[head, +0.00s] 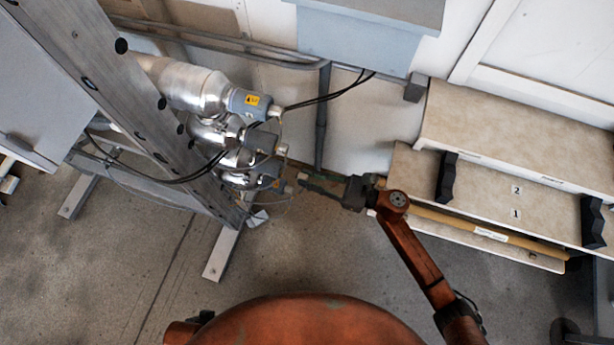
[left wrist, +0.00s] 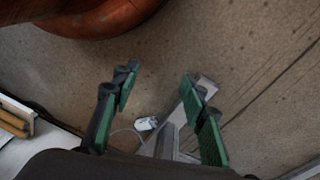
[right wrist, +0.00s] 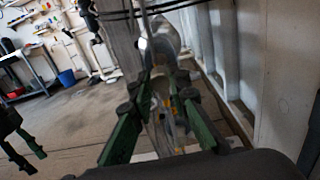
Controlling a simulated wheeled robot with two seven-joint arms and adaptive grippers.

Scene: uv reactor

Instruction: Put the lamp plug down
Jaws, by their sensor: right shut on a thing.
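My right gripper (head: 306,181) reaches left, beside the ends of the steel lamp tubes (head: 190,86). It is shut on the lamp plug, a small pale piece (head: 303,176) at its fingertips. In the right wrist view a pale grey shape (right wrist: 160,98) shows between the green fingers, but its outline is unclear. My left gripper (left wrist: 158,80) is open and empty in the left wrist view, above the floor; the head view does not show it.
A small white piece with a cable (head: 257,218) lies by the foot of the metal frame (head: 226,250); it also shows in the left wrist view (left wrist: 146,124). A stepped shelf (head: 480,190) marked 1 and 2, with black holders, stands at right. Thin cables hang around the tubes.

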